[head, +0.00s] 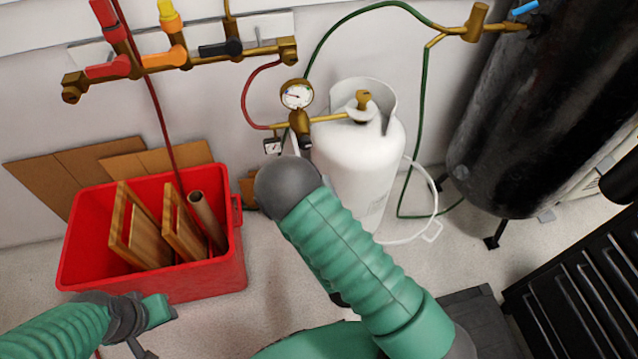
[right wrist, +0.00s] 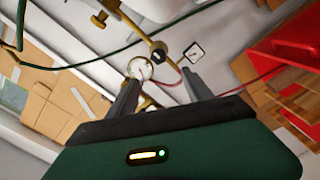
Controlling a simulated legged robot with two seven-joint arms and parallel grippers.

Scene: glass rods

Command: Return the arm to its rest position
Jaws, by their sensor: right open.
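My right arm (head: 350,260) has green ribbed sleeves and reaches up from the bottom centre of the head view. Its grey rounded joint (head: 286,186) is in front of the white gas cylinder. My right gripper is hidden in the head view. In the right wrist view my right gripper (right wrist: 161,82) has its two dark fingers apart, with nothing held between them. A round gauge (right wrist: 140,68) and brass fittings show beyond the fingers. My left arm (head: 55,335) enters at the lower left. Its gripper (head: 142,347) is partly cut off by the bottom edge, and its jaws are unclear.
The white gas cylinder (head: 362,165) carries a brass regulator with a gauge (head: 297,95). Hoses run to a wall manifold (head: 200,58). A red crate (head: 165,285) holds wooden pieces at left. A black tank (head: 530,110) and black slatted object (head: 585,300) stand at right.

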